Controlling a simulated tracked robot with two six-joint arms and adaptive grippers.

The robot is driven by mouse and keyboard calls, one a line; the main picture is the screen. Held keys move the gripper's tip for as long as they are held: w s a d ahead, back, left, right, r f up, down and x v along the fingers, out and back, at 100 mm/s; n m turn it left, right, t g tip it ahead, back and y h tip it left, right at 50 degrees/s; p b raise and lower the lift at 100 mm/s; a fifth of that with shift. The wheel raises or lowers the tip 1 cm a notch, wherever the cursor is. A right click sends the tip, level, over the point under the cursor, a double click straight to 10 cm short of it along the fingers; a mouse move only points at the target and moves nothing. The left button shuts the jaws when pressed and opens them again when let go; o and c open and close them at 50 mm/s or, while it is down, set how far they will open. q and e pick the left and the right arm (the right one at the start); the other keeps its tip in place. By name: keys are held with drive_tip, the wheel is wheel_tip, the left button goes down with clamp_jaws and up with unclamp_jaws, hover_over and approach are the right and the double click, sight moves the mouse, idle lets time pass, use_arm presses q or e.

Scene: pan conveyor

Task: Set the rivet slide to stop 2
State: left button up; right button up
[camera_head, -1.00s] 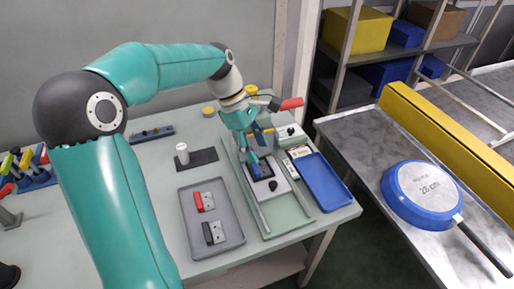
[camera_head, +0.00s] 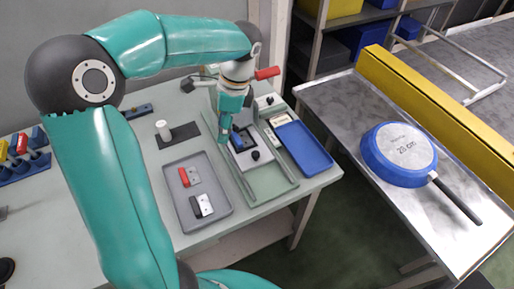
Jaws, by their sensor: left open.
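A fixture with a light plate, a black knob (camera_head: 255,156) and a dark blue-edged part (camera_head: 243,139) sits on a pale green base with side rails (camera_head: 278,187). I take it for the rivet slide; no stop marks can be read at this size. My left gripper (camera_head: 222,138) points down over the left side of this fixture, beside the blue-edged part. It is open and nothing shows in it. Whether its fingertips touch the fixture cannot be told. My right gripper is not in view.
A grey tray (camera_head: 222,213) with a red-ended and a black-ended part lies left of the fixture, a blue tray (camera_head: 302,148) right of it. A white cylinder (camera_head: 163,130) stands on a dark mat behind. A blue pan (camera_head: 400,155) lies on the metal table at right.

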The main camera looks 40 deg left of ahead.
use_arm(q)
drive_tip(key=w+d+r+m+y+p, duration=0.1)
drive_tip(key=w+d+r+m+y, duration=0.2)
drive_tip(key=d+m, duration=0.25)
drive_tip(key=m+t, duration=0.2)
drive_tip(key=m, duration=0.1)
approach(256, 153)
drive_tip(key=x, duration=0.8)
drive_tip(key=shift+s+a+f, duration=0.1)
drive_tip(key=shift+f, duration=0.2)
drive_tip(key=shift+c, duration=0.4)
clamp_jaws()
drive_tip(key=shift+a+p, duration=0.1)
drive_tip(key=shift+p, duration=0.2)
